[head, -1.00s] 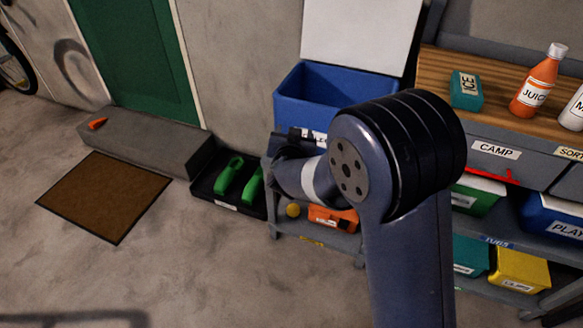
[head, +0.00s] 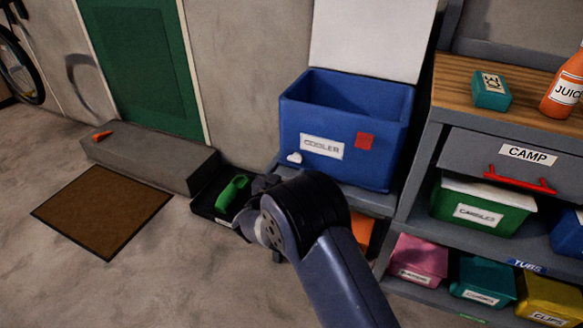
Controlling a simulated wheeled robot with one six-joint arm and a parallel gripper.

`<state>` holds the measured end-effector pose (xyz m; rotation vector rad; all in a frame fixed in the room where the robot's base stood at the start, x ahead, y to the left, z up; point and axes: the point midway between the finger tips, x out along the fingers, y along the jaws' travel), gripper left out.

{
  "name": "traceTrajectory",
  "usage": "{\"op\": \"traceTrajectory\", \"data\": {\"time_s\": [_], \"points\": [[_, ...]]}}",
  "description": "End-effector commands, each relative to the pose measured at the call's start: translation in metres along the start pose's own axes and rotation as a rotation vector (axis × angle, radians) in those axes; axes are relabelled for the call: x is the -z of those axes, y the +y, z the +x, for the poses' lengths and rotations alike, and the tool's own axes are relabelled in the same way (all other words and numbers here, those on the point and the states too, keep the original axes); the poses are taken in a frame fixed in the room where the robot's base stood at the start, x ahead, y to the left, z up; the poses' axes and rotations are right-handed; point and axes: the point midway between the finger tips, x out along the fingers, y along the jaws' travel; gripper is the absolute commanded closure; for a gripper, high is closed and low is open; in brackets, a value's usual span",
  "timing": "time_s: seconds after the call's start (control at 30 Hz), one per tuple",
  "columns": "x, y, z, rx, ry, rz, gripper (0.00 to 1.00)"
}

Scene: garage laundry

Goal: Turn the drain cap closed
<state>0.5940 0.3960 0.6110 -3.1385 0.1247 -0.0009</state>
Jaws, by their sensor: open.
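The blue cooler (head: 310,118) stands open-topped on a low grey shelf. Its front carries a COOLER label and a red square. A small white piece (head: 294,157) low at the left of its front looks like the drain cap; its turn position is too small to tell. My gripper (head: 262,186) is in front of the shelf, below and left of the white piece and apart from it. It is open, but my own arm hides most of it.
A white panel (head: 365,40) rises behind the cooler. A black tray (head: 205,205) with green boots (head: 232,192) is on the floor at left. A grey shelf unit with a CAMP drawer (head: 500,150) and several bins stands at right.

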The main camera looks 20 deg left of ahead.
Motion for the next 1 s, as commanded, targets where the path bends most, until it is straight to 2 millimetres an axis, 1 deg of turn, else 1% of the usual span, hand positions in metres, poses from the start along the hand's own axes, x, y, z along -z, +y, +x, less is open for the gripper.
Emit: {"op": "traceTrajectory", "data": {"time_s": [0.03,0.1,0.23,0.4,0.63,1.0], "points": [[-0.002,0.001,0.01,-0.002,0.0,0.001,0.36],[-0.002,0.001,0.021,-0.002,0.001,0.001,0.36],[-0.001,0.0,0.034,-0.001,0.0,0.0,0.36],[-0.001,0.0,0.04,0.002,-0.001,-0.001,0.36],[0.0,0.0,0.041,0.002,-0.001,-0.001,0.37],[0.0,0.0,0.04,0.002,-0.001,-0.001,0.67]]}}
